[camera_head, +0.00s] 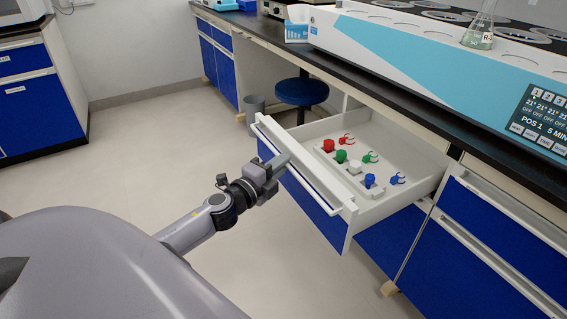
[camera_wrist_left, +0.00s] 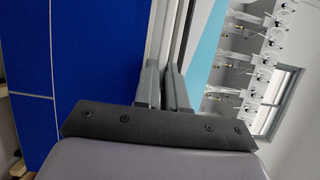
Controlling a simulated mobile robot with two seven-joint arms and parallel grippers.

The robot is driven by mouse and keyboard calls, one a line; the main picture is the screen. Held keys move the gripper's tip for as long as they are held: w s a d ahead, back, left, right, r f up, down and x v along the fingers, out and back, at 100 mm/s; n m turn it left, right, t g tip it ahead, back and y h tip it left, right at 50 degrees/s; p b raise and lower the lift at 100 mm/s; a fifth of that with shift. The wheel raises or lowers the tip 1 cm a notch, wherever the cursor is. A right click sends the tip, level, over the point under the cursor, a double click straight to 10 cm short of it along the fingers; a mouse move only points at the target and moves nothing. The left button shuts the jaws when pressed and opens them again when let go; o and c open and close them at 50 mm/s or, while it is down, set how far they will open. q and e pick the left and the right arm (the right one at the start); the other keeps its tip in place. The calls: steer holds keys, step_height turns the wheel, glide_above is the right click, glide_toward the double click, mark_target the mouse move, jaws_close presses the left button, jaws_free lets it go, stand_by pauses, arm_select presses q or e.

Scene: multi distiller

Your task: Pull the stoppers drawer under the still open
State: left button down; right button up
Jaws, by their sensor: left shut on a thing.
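The stoppers drawer (camera_head: 400,202) stands pulled out from under the bench in the head view. It has white walls and a blue front (camera_head: 318,208) with a long white bar handle (camera_head: 306,180). Inside are red, green and blue stoppers (camera_head: 341,156) and clips in a white holder. My left gripper (camera_head: 279,164) is at the drawer front, shut on the handle. In the left wrist view its fingers (camera_wrist_left: 162,88) close around the pale handle bar, with the blue front to the left. The handle section between the fingers is partly hidden. My right gripper is not in view.
The white and teal still (camera_head: 420,50) stands on the black benchtop above, with a flask (camera_head: 480,30) on it. A blue stool (camera_head: 302,92) and a grey bin (camera_head: 255,106) stand beyond the drawer. Closed blue drawers (camera_head: 500,222) are to the right. The floor at left is clear.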

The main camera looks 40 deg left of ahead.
arm_select(q)
steer(key=shift+s+a, duration=0.15)
steer(key=shift+s, duration=0.05)
steer(key=c, duration=1.2)
jaws_free()
steer(key=s, duration=0.7)
